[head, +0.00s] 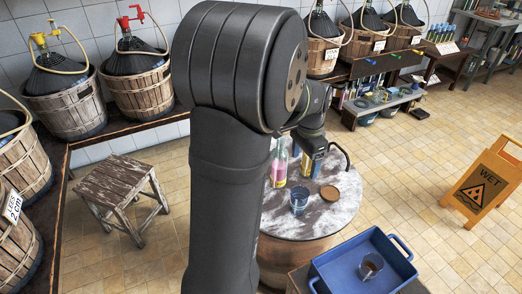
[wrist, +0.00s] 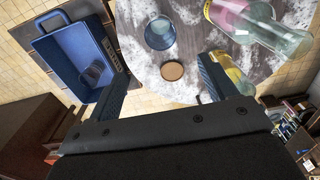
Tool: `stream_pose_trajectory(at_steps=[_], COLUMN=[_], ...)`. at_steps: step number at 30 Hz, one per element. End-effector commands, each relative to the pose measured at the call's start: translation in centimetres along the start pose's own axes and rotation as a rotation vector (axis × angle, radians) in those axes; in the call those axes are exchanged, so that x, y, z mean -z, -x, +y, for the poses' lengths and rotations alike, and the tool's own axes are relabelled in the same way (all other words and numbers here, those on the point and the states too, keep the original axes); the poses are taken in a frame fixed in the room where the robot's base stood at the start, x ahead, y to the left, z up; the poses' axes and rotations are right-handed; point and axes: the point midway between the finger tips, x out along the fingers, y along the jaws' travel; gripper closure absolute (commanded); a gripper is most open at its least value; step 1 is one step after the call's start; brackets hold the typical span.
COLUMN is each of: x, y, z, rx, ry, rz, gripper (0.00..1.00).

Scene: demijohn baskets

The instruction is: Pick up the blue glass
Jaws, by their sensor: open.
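The blue glass (head: 299,203) stands upright on the round, white-streaked barrel top (head: 285,226). In the wrist view the blue glass (wrist: 160,33) shows from above, beyond my fingertips and roughly between their lines. My gripper (wrist: 160,68) is open, with its two fingers wide apart and nothing between them. It is above the table and apart from the glass.
A round cork-coloured disc (head: 329,193) lies beside the glass. Bottles with pink and yellow contents (head: 279,165) stand behind it; one pink bottle (wrist: 255,25) is at right in the wrist view. A blue tray (head: 340,270) holds another glass (head: 371,265).

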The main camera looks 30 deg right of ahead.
Motion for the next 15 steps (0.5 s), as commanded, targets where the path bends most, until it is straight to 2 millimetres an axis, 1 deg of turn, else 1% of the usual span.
stream_pose_trajectory(at_steps=[2,5,8,11,12,15], x=[0.0,-0.2,-0.8,-1.8,-2.2,-3.0], y=[0.1,0.7,2.0,3.8,2.8,0.9], z=[-0.1,-1.7,-4.9,-8.8,-9.0,-10.2], rx=[0.002,0.027,0.079,0.145,0.158,0.204], ry=[0.003,0.035,0.102,0.187,0.193,0.209], rz=[0.000,0.003,0.010,0.017,0.018,0.040], gripper=[0.22,0.22,0.22,0.22,0.22,0.22])
